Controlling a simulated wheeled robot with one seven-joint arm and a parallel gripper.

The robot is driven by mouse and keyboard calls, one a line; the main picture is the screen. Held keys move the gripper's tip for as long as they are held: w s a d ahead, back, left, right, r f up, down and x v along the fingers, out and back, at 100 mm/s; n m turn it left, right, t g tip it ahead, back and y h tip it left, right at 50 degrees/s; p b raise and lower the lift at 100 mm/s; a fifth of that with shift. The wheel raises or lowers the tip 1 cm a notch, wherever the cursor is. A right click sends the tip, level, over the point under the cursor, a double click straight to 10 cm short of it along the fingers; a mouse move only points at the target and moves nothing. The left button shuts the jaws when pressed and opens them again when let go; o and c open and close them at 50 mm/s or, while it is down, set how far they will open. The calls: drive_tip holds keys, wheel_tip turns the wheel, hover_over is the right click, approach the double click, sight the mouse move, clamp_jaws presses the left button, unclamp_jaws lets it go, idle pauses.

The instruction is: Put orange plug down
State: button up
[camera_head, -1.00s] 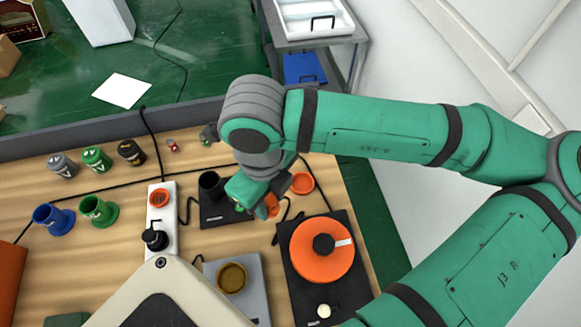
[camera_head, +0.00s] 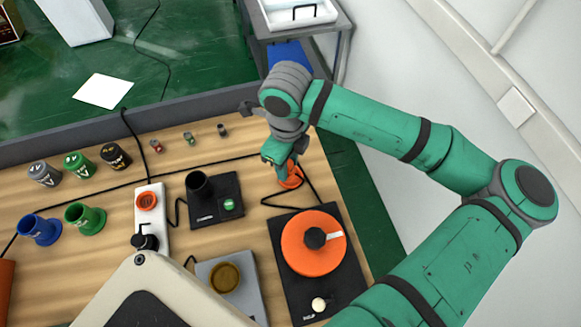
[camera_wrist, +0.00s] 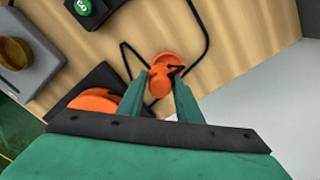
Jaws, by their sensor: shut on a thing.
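The orange plug (camera_wrist: 161,82) shows in the wrist view between the two green fingers of my gripper (camera_wrist: 152,66), which is shut on it. Beside and partly behind it is an orange round holder (camera_wrist: 170,60) on the table, with dark parts showing between the two. In the head view my gripper (camera_head: 284,160) points down over the orange holder (camera_head: 291,180) near the table's right edge. The plug and holder overlap there, so I cannot tell whether the plug is seated or just above.
A black device with an orange disc (camera_head: 312,243) stands in front of my gripper. A black box with a dark cup (camera_head: 199,187) and green button is to its left. A white power strip (camera_head: 149,215) and several colored cups lie further left. A black cable (camera_head: 265,200) runs close by.

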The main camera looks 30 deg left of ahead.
sight(291, 169)
drive_tip(key=shift+w+f, duration=0.45)
drive_tip(key=shift+w, duration=0.05)
drive_tip(key=shift+w+f, duration=0.2)
drive_tip(key=shift+f, duration=0.75)
drive_tip(key=shift+w+f, duration=0.15)
drive_tip(key=shift+f, duration=0.75)
drive_tip(key=shift+f, duration=0.15)
drive_tip(key=o, duration=1)
drive_tip(key=shift+o, duration=0.2)
wheel_tip(291, 169, up, 12)
drive_tip(key=shift+r, duration=0.15)
